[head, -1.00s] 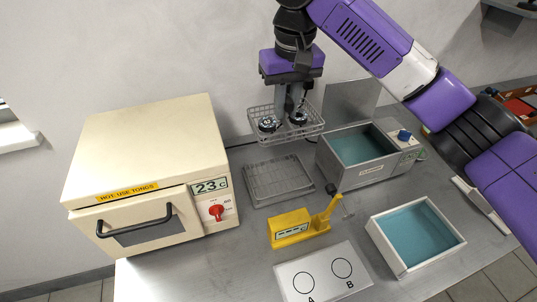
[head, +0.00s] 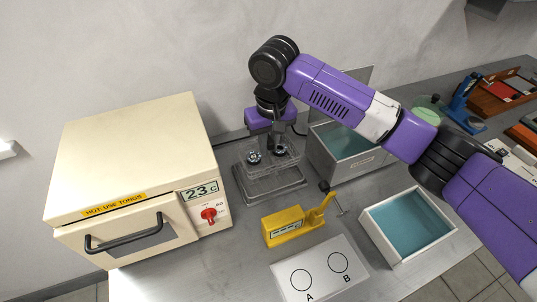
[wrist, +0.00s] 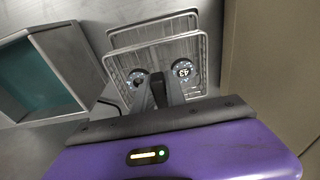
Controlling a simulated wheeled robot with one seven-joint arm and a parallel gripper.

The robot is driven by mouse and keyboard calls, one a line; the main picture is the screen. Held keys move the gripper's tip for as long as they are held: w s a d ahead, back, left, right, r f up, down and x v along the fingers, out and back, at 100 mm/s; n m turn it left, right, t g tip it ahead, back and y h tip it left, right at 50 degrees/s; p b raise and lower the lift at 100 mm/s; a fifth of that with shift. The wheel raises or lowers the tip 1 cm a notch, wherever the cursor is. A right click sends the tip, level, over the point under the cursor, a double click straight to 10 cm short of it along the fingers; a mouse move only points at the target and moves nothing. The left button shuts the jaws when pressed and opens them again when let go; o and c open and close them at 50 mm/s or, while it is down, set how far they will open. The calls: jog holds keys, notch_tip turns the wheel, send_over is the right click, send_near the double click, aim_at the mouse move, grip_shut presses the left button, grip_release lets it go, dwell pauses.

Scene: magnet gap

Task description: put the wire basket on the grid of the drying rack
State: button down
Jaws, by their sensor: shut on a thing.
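The wire basket (head: 284,163) is a shallow mesh tray holding two small round dark parts with pale tops. My gripper (head: 271,149) points down and is shut on the wire basket between these parts; the wrist view also shows my gripper (wrist: 160,92) there. The drying rack (head: 268,191) is a grey wire grid on the bench, below the basket and showing in front of it. In the wrist view the basket (wrist: 150,60) overlaps the rack (wrist: 150,32), whose far edge shows past it. I cannot tell whether the basket touches the grid.
A cream oven (head: 140,160) stands close on the left. A grey tank (head: 350,163) of teal liquid is close on the right. A yellow device (head: 285,226), a plate marked A and B (head: 318,268) and a white tray (head: 395,262) stand in front.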

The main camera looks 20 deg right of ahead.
aim_at(269, 153)
jog(key=shift+f, duration=2.4)
jog(key=shift+f, duration=0.15)
jog(key=c, duration=1.4)
grip_release()
jog(key=shift+o, duration=0.2)
jog(key=r, duration=0.4)
jog(key=s+r, duration=0.1)
jog(key=r, duration=0.3)
jog(key=r+b, duration=0.1)
jog(key=r, duration=0.3)
jog(key=shift+s+r, duration=0.15)
jog(key=shift+s, duration=0.1)
jog(key=shift+s, duration=0.1)
